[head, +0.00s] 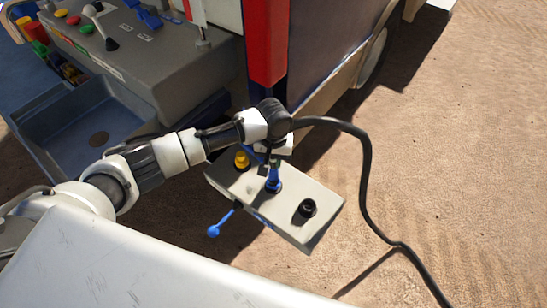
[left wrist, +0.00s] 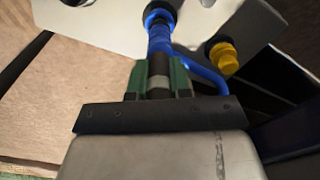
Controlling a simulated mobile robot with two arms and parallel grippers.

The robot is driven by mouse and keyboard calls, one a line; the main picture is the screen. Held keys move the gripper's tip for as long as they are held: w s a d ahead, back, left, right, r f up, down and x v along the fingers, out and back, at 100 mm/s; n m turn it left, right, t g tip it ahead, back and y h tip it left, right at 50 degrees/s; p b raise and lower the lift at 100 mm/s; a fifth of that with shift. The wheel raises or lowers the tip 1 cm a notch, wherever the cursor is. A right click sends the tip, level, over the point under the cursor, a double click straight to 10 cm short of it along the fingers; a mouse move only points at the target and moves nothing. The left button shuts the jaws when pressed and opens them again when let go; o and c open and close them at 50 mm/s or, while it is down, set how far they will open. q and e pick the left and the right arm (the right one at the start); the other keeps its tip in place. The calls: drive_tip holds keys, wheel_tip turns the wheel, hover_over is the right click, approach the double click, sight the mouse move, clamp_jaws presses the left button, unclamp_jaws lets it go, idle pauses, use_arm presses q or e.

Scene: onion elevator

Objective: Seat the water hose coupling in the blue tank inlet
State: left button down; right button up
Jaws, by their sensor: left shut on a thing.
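My left gripper (left wrist: 160,78) has its green-sided fingers closed around the dark hose coupling with a grey band (left wrist: 158,83). A blue section runs from the fingertips to the blue tank inlet (left wrist: 158,14), a ring on the pale panel box. Coupling and inlet line up there, but I cannot tell how deep the coupling sits. In the head view, my left gripper (head: 266,165) points down at the blue inlet (head: 273,184) in the middle of the box's top, partly hiding the coupling. The black hose (head: 367,178) trails from the wrist to the right. My right gripper is not in view.
The panel box (head: 322,221) also carries a yellow fitting (head: 242,160), a black fitting (head: 307,208) and a blue lever (head: 213,231). A red post (head: 267,45) and the vehicle body stand behind. A grey control console (head: 130,60) is at upper left. Sandy ground is open at right.

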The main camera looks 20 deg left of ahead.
use_arm(q)
drive_tip(key=shift+f, duration=0.45)
drive_tip(key=shift+f+p, duration=0.3)
idle(0.5)
drive_tip(key=c, duration=1)
unclamp_jaws()
drive_tip(key=shift+o, duration=0.2)
